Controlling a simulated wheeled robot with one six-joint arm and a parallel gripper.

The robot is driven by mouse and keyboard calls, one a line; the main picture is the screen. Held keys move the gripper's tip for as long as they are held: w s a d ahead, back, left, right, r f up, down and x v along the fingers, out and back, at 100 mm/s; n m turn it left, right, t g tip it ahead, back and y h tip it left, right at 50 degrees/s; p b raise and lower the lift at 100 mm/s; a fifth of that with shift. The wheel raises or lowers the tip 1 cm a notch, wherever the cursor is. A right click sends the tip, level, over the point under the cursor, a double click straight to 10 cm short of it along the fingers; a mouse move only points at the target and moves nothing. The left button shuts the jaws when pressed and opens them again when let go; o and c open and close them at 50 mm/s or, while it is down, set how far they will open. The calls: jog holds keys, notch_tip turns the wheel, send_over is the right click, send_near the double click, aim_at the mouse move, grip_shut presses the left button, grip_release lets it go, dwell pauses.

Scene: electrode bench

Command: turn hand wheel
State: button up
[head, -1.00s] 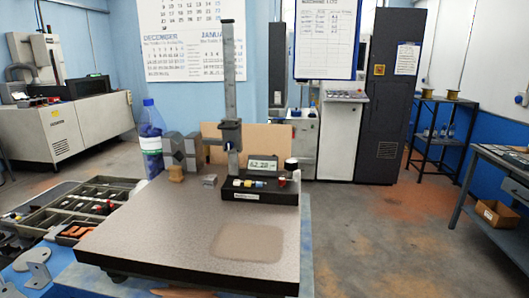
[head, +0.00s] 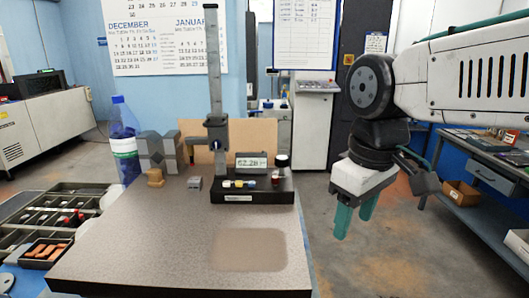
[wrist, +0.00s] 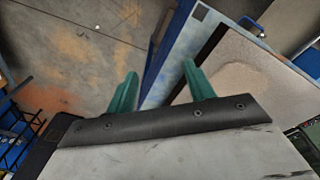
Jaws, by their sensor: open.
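A height gauge stands on the granite surface plate (head: 150,240), with a tall grey column (head: 215,70) and a dark base (head: 240,195). The base carries a lit display (head: 250,162), small coloured buttons (head: 240,183) and a dark round knob (head: 282,160) at its right end. The knob may be the hand wheel; it is small in view. My gripper (head: 354,216) hangs to the right of the plate, apart from the gauge, green fingers pointing down. In the wrist view its fingers (wrist: 160,85) are spread with nothing between them.
A parts tray (head: 35,215) lies at left. A side bench (head: 480,165) is at right. Floor between plate and bench is clear.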

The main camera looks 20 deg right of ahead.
jog(key=w+a+r+n, duration=0.1)
jog(key=w+r+n, duration=0.25)
jog(key=w, duration=0.35)
jog(key=w+r+n, duration=0.3)
jog(key=w+n, duration=0.2)
jog(key=w, duration=0.2)
notch_tip(320, 180, up, 2)
jog(key=n+g, duration=0.1)
jog(key=n, duration=0.6)
send_over(282, 157)
jog(key=shift+s+d+r+m, duration=0.1)
jog(key=shift+s+d+m, duration=0.05)
jog(key=shift+s+m, duration=0.15)
jog(key=shift+w, duration=0.35)
jog(key=shift+w+f+n, duration=0.15)
jog(key=shift+f+n, duration=0.1)
jog(key=shift+n, duration=0.2)
notch_tip(282, 157, down, 7)
jog(key=shift+f, duration=0.1)
jog(key=c, duration=1)
